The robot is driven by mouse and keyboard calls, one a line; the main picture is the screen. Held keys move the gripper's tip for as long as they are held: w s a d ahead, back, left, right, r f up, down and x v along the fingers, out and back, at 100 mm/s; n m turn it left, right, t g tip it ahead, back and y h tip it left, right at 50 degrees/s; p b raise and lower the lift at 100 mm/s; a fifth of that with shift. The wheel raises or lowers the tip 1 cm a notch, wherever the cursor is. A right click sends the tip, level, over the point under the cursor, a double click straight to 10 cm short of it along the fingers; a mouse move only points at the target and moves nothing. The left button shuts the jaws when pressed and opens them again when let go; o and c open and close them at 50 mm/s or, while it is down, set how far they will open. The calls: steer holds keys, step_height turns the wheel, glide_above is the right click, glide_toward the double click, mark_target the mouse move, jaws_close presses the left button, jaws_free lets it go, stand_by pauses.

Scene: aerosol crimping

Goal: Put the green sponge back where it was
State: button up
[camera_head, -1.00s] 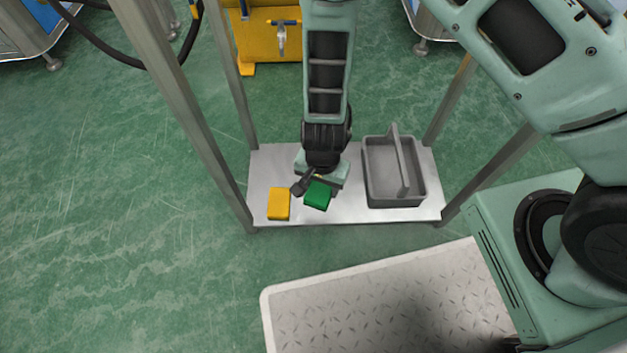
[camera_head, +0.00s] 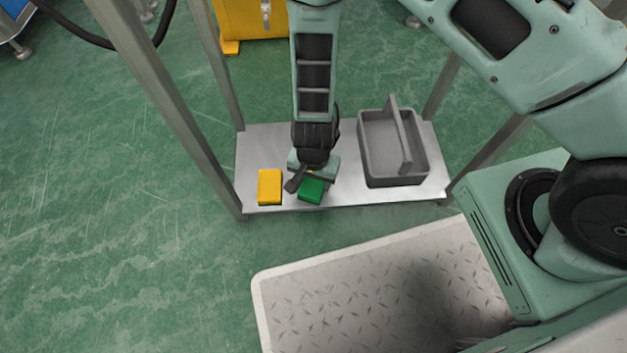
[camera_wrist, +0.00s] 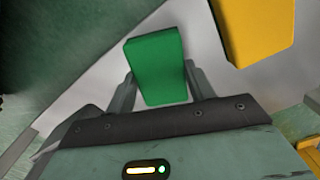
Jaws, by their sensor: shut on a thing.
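The green sponge (camera_head: 312,190) is at the front edge of the low metal shelf (camera_head: 365,195), just right of the yellow sponge (camera_head: 269,186). My gripper (camera_head: 310,178) reaches down over the shelf and is shut on the green sponge. In the wrist view the green sponge (camera_wrist: 156,68) sits between the two fingers (camera_wrist: 160,88). The yellow sponge (camera_wrist: 255,28) is apart from it at the upper right there. I cannot tell whether the green sponge touches the shelf.
A grey caddy (camera_head: 394,147) with a centre handle stands on the shelf to the right. Metal posts (camera_head: 165,110) rise at the shelf's corners. My own base platform lies in front. Bare shelf shows between my gripper and the caddy.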

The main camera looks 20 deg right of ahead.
mark_target(313, 182)
steer(key=o, duration=0.9)
steer(key=shift+r, duration=0.1)
step_height(313, 182, up, 8)
steer(key=p, duration=0.5)
steer(key=shift+f, duration=0.25)
